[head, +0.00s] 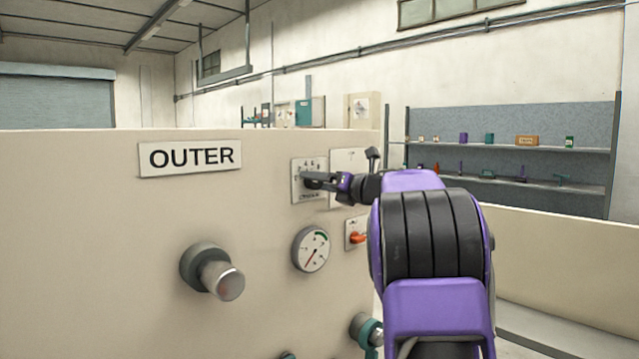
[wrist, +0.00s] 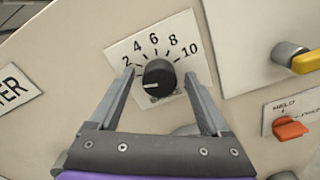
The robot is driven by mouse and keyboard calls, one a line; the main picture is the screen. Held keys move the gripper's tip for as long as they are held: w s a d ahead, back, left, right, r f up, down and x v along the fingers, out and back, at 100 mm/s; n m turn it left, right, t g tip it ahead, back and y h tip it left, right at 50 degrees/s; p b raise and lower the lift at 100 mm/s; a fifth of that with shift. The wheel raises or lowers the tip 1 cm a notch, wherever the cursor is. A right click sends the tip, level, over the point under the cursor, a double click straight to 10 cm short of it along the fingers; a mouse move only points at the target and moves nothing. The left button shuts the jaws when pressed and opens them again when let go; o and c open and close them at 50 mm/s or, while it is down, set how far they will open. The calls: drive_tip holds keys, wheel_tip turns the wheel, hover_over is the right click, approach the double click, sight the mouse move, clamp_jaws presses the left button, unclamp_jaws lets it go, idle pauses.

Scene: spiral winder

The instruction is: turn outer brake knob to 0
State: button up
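The outer brake knob (wrist: 159,74) is a black round dial on a white plate (wrist: 118,50) marked 2, 4, 6, 8 and 10. In the wrist view, its white pointer line lies toward the lower left, below the 2. I cannot see a 0 mark; the left finger covers that side of the plate. My gripper (wrist: 160,78) is open, with one finger on each side of the knob and visible gaps between. In the head view my gripper (head: 322,181) is at the plate (head: 298,168) and partly hides the knob.
The OUTER sign (head: 190,158) is left on the cream panel. Below are a large metal-ended knob (head: 222,280), a gauge (head: 311,249) and an orange switch (head: 357,238). A yellow-ended handle (wrist: 306,62) projects to the right in the wrist view. Shelves (head: 510,148) stand far behind.

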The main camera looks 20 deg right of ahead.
drive_tip(key=v, duration=1.7)
drive_tip(key=shift+s, duration=0.25)
